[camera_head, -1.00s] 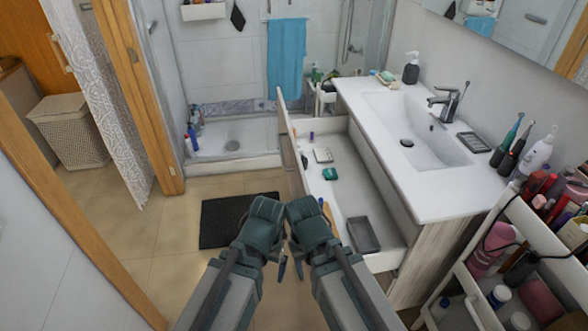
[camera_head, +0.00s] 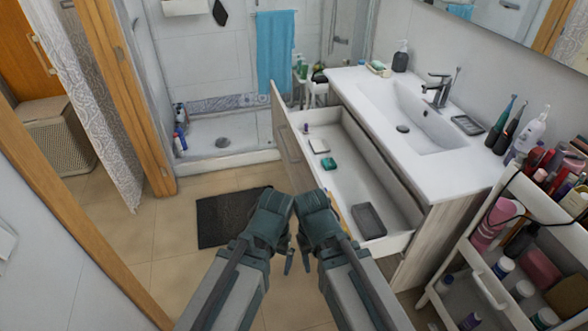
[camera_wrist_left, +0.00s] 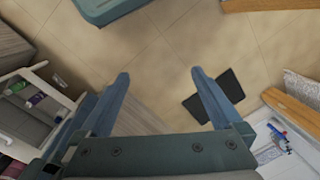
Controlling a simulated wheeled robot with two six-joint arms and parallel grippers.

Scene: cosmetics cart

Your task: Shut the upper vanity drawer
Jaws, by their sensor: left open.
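The upper vanity drawer (camera_head: 290,151) is pulled well out from under the white sink counter, its front panel facing left. It holds a grey tray (camera_head: 368,221), a green item (camera_head: 329,164) and other small things. My left gripper (camera_head: 289,258) hangs over the floor, left of the drawer's near end, and touches nothing that I can see. In the left wrist view its two fingers (camera_wrist_left: 160,76) are wide apart with only floor between them. My right gripper (camera_head: 306,258) is close beside it, near the drawer's near front corner; its fingers are mostly hidden.
A cart (camera_head: 492,273) loaded with cosmetics stands at the lower right, close to the vanity's near end. A dark mat (camera_head: 222,216) lies on the floor left of the drawer.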

